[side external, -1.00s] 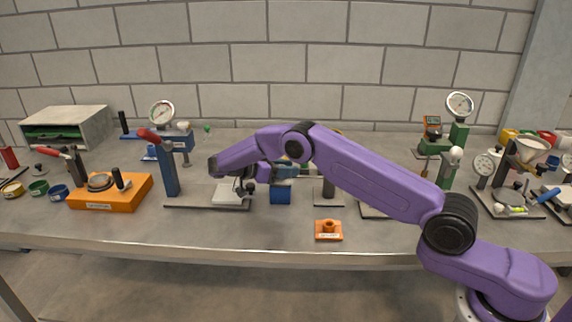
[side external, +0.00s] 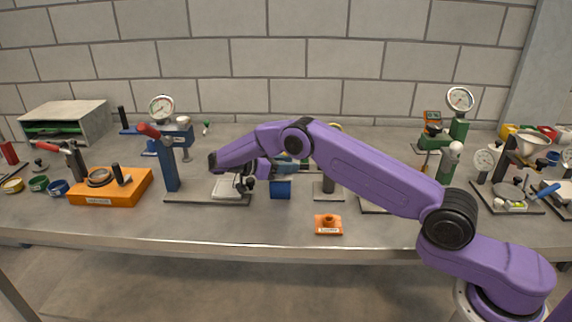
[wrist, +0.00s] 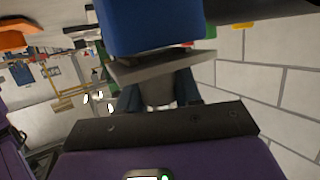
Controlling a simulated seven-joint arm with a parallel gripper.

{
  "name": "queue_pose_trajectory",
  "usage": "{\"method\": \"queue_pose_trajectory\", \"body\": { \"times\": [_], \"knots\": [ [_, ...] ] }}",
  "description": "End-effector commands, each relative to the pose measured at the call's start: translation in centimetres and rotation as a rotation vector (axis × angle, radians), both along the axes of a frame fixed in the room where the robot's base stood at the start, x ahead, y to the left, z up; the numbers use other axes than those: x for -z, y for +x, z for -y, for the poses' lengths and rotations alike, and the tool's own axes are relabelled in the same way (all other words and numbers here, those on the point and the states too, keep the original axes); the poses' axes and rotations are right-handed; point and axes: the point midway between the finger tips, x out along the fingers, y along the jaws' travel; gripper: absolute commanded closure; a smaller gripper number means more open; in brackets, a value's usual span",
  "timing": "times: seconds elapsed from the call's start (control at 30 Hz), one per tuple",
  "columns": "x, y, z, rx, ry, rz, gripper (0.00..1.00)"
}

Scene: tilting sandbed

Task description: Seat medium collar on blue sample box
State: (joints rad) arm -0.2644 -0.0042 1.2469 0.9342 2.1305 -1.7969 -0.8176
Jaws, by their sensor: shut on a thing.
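The blue box (side external: 281,190) is near the middle of the bench in the side view, just below my gripper (side external: 284,172). It fills the top of the wrist view (wrist: 152,25), with a grey plate (wrist: 165,66) against its near end. My gripper's fingers (wrist: 160,92) are closed behind that plate, and the box appears held with it. Whether the box touches the bench is hidden. A yellow ring (side external: 13,185), a green ring (side external: 39,184) and a blue ring (side external: 58,187) lie at far left. I cannot tell which collar is the medium one.
A blue press with a red handle (side external: 170,165) stands left of my gripper, and an orange base (side external: 110,188) is farther left. A small orange block (side external: 328,225) lies in front. A green gauge stand (side external: 457,135) is right. The front strip is mostly clear.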

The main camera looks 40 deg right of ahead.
Motion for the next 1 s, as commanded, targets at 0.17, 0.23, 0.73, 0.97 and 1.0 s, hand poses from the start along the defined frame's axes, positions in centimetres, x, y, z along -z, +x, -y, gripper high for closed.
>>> {"method": "queue_pose_trajectory", "body": {
  "times": [0.17, 0.23, 0.73, 0.97, 1.0],
  "knots": [
    [0.13, 0.00, -0.01, 0.000, 0.000, 0.000, 0.97],
    [0.23, 0.01, -0.01, 0.000, 0.000, 0.000, 0.97],
    [0.56, 0.02, 0.00, 0.000, 0.000, 0.000, 0.37],
    [0.54, 0.08, -0.23, -0.001, 0.001, 0.001, 0.37],
    [0.49, 0.15, -0.41, -0.002, 0.001, 0.001, 0.37]
  ]
}}
